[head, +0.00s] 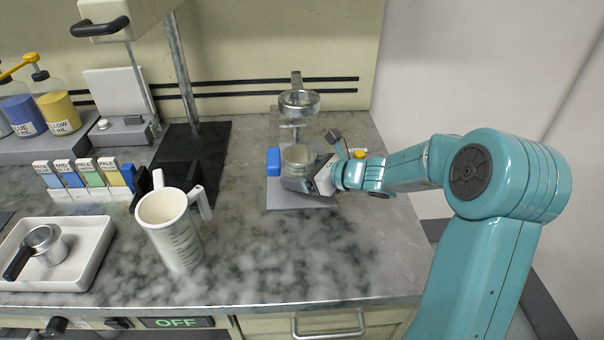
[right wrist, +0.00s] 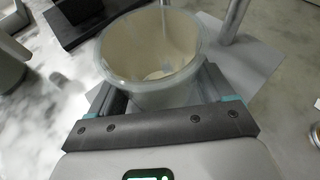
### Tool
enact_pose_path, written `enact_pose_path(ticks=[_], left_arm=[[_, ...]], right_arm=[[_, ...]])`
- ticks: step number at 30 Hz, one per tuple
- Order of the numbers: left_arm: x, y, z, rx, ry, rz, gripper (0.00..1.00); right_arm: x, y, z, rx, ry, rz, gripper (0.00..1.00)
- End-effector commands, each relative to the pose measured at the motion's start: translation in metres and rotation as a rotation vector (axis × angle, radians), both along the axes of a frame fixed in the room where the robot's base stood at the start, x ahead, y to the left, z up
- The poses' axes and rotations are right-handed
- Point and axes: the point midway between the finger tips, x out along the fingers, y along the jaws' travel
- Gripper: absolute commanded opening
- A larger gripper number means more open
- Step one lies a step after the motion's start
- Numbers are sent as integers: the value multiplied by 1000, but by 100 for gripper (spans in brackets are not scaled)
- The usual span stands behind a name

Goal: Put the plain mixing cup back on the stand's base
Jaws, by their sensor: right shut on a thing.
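The plain mixing cup (head: 298,157), pale and translucent, is at the stand, below its metal ring (head: 299,103). My right gripper (head: 299,170) is shut on it from the right and front. In the right wrist view, the cup (right wrist: 150,60) sits between the two fingers, with its open mouth showing and a pale interior. The stand's base (head: 300,201) is a flat grey plate beneath the cup. Whether the cup's bottom touches the base is hidden by the gripper. My left gripper is not in view.
A blue block (head: 273,161) is just left of the cup. A white jug (head: 172,230) with printed marks stands left. A white tray (head: 92,276) holds a metal cup with a black handle (head: 42,243). The counter in front of the base is clear.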

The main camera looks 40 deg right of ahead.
Motion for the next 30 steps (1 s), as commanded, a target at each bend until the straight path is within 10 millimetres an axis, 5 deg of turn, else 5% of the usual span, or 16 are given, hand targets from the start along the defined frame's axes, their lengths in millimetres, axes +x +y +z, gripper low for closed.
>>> enact_pose_path(ticks=[11,12,14,23,30], left_arm=[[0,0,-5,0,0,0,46],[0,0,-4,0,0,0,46],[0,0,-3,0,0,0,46],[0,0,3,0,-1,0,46],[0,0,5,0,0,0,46]], right_arm=[[-1,0,-5,-1,-1,0,26],[-1,0,-4,-1,-1,0,88],[-1,0,-4,-1,-1,0,100],[-2,-1,2,-1,-1,-1,100],[-48,-12,21,-4,-1,-7,100]])
